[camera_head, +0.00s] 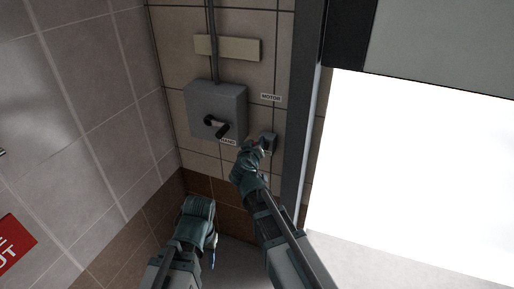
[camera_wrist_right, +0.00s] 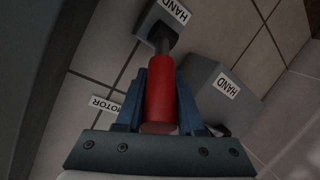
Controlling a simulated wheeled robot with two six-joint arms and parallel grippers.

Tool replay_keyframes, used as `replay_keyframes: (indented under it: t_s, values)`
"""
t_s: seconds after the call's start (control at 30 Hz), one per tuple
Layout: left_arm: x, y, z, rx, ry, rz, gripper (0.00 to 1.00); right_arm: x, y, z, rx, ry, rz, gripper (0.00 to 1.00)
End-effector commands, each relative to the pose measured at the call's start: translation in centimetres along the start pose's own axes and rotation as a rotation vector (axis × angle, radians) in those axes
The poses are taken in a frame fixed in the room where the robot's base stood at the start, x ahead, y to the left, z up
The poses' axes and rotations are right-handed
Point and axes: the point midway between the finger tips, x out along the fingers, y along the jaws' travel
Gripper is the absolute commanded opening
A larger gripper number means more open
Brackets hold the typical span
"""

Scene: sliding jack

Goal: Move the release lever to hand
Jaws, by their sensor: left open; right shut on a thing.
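The release lever has a red grip (camera_wrist_right: 160,92) on a dark stem. In the right wrist view the stem runs up to a small grey housing (camera_wrist_right: 158,17) with a HAND label. My right gripper (camera_wrist_right: 160,105) is shut on the red grip, one finger on each side. In the head view the right gripper (camera_head: 251,147) is at the small grey housing (camera_head: 269,141) on the tiled wall and hides the lever. My left gripper (camera_head: 213,250) hangs low, away from the wall fittings, open; its fingers are hard to make out.
A grey box (camera_head: 214,103) with a black crank (camera_head: 218,127) and a HAND label (camera_head: 229,141) is left of the lever. A MOTOR label (camera_head: 270,97) is above the lever housing. A dark door post (camera_head: 302,120) stands close on the right, beside a bright opening.

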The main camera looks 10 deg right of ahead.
Motion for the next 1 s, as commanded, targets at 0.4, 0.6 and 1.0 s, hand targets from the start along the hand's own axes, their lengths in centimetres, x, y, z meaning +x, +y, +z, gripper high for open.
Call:
replay_keyframes:
  t_s: [0.4, 0.6, 1.0]
  values:
    - [4.6, 0.4, -0.3, 0.000, 0.000, 0.000, 0.50, -0.4, -0.7, 1.3, -0.033, 0.129, 0.083, 0.00]
    - [4.9, 0.5, -0.3, 0.000, 0.000, 0.000, 0.50, -0.5, -0.7, 1.2, -0.038, 0.147, 0.093, 0.00]
    - [4.9, 0.5, -0.3, 0.000, 0.000, 0.000, 0.50, -0.6, -0.7, 1.2, -0.037, 0.148, 0.092, 0.43]
